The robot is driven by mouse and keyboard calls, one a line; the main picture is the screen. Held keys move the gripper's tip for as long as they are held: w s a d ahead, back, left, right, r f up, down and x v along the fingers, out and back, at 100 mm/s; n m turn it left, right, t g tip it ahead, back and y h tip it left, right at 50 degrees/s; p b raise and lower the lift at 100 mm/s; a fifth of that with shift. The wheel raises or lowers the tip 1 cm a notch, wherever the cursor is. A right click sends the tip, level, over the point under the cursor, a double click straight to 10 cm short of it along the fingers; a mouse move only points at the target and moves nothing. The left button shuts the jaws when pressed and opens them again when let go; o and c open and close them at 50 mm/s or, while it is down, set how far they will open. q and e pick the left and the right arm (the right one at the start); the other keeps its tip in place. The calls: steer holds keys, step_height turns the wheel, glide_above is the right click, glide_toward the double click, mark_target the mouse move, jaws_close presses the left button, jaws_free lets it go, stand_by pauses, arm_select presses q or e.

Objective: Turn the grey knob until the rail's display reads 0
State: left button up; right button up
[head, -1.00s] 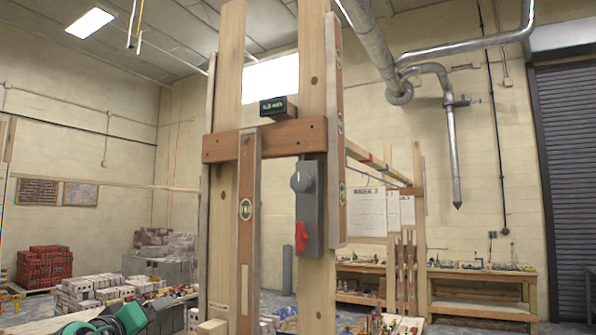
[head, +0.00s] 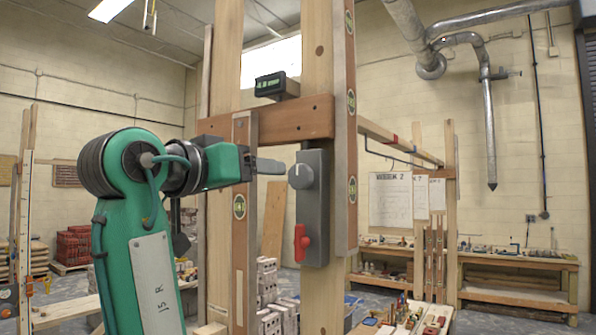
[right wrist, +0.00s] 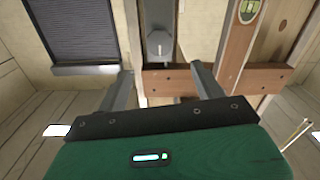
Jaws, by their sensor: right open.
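The grey knob (head: 301,176) with a light pointer mark sits at the top of a dark grey box (head: 314,215) on a wooden post, its pointer roughly upward. The display (head: 270,85) above the brown rail (head: 290,120) shows small green digits, seemingly starting with 4, too small to read surely. My right gripper (head: 275,167) reaches in from the left, its visible finger just left of the knob. In the right wrist view, upside down, the open fingers (right wrist: 161,70) are apart and empty, with the knob (right wrist: 159,45) beyond and between their tips. My left gripper is out of view.
A red lever (head: 301,243) is on the same box below the knob. Spirit levels (head: 239,205) are fixed to the boards on either side. Workbenches (head: 470,270) stand behind at the right, and brick stacks lie low behind the posts.

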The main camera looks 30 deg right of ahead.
mark_target(297, 177)
steer(key=p+x, duration=0.5)
steer(key=x, duration=0.6)
steer(key=shift+d+r, duration=0.1)
steer(key=shift+d, duration=0.2)
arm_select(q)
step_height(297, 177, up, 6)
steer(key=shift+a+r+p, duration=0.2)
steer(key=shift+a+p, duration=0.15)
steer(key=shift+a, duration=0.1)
arm_select(e)
steer(key=shift+w+d+f, duration=0.2)
steer(key=shift+w+d, duration=0.05)
steer(key=shift+d, duration=0.15)
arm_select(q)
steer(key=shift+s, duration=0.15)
arm_select(e)
steer(key=c, duration=1)
